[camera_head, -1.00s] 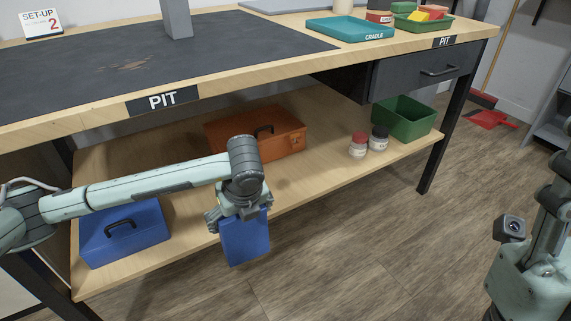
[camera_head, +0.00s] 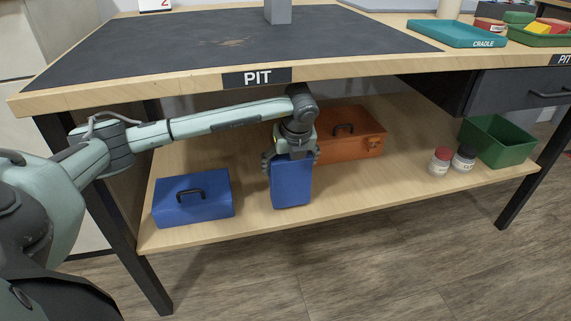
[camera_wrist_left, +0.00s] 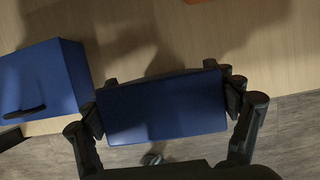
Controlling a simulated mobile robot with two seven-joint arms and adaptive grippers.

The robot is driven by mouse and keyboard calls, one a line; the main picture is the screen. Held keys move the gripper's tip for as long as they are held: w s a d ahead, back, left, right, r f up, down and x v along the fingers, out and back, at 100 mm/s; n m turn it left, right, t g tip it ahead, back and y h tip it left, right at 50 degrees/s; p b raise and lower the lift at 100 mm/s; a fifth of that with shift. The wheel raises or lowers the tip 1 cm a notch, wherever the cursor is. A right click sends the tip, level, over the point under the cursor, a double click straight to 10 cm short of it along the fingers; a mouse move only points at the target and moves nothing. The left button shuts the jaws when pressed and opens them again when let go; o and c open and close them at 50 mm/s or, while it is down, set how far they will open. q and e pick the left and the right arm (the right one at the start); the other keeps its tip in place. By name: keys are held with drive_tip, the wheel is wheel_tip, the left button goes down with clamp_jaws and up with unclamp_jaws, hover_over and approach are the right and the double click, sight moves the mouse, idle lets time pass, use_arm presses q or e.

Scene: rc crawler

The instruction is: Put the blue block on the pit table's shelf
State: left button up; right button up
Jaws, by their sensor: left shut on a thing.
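My left gripper (camera_head: 291,158) is shut on the blue block (camera_head: 291,184) and holds it upright, pointing down. In the left wrist view the block (camera_wrist_left: 163,106) sits between both fingers. The pit table's lower shelf (camera_head: 375,188) is light wood, and the block shows over its front part, between a blue toolbox and an orange toolbox. I cannot tell whether the block's bottom touches the shelf. My right gripper is not in view.
The blue toolbox (camera_head: 193,198) is left of the block, the orange toolbox (camera_head: 350,134) behind it to the right. Two jars (camera_head: 440,161) and a green bin (camera_head: 497,141) stand further right. The tabletop (camera_head: 150,88) overhangs the shelf. Bare shelf lies right of the block.

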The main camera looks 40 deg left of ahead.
use_arm(q)
drive_tip(key=shift+w+a+f+b, duration=0.25)
drive_tip(key=shift+w+a+f, duration=0.15)
drive_tip(key=shift+w+a, duration=0.2)
drive_tip(key=shift+w+a+f+b, duration=0.25)
drive_tip(key=shift+w+a+f, duration=0.15)
drive_tip(key=shift+a, duration=0.2)
drive_tip(key=o, duration=1.4)
drive_tip(key=shift+r, duration=0.15)
